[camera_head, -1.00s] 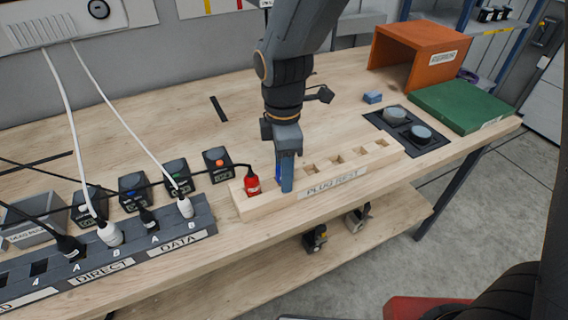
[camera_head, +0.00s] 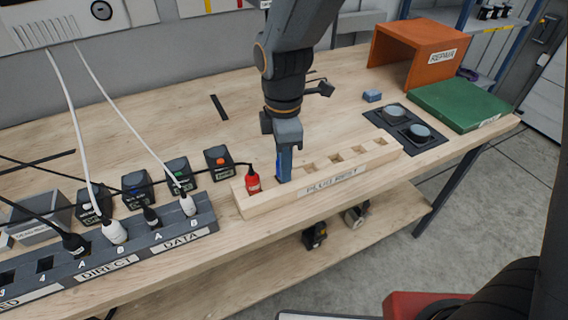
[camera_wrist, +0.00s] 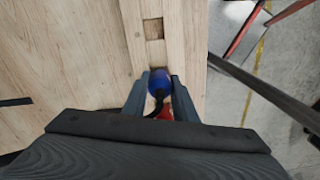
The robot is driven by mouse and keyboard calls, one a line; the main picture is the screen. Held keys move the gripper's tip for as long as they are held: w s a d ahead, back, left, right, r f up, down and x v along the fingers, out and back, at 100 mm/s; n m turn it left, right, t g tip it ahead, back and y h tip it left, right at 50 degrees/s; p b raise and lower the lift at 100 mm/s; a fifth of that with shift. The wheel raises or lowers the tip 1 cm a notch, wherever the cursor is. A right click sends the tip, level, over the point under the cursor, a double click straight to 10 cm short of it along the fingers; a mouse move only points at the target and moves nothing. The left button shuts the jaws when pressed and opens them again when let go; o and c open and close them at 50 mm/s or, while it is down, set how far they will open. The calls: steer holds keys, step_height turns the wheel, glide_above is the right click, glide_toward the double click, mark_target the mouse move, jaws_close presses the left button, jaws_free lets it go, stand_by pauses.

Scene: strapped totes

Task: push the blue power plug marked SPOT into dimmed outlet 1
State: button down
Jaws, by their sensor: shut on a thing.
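The blue power plug (camera_wrist: 159,80) is between my two fingers in the wrist view, with a dark cord at its end. My gripper (camera_head: 284,168) points down at the plug rest and is shut on this plug; in the wrist view my gripper (camera_wrist: 161,95) has one finger on each side. In the head view the fingers hide nearly all of the plug, and its SPOT mark is not visible. The plug is at the rest's left part, beside the red plug (camera_head: 253,184). Outlet 1 is not in view; the dimmed strip appears cut off at the left edge.
The wooden plug rest (camera_head: 333,183) has several empty slots to the right. The outlet strip (camera_head: 140,249) at the left holds white and black plugs, with cords crossing above. Small dark boxes (camera_head: 178,175) stand behind it. An orange box (camera_head: 424,50) and green board (camera_head: 465,105) are at right.

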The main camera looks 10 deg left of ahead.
steer(key=shift+r+p, duration=1.4)
steer(key=shift+r, duration=0.4)
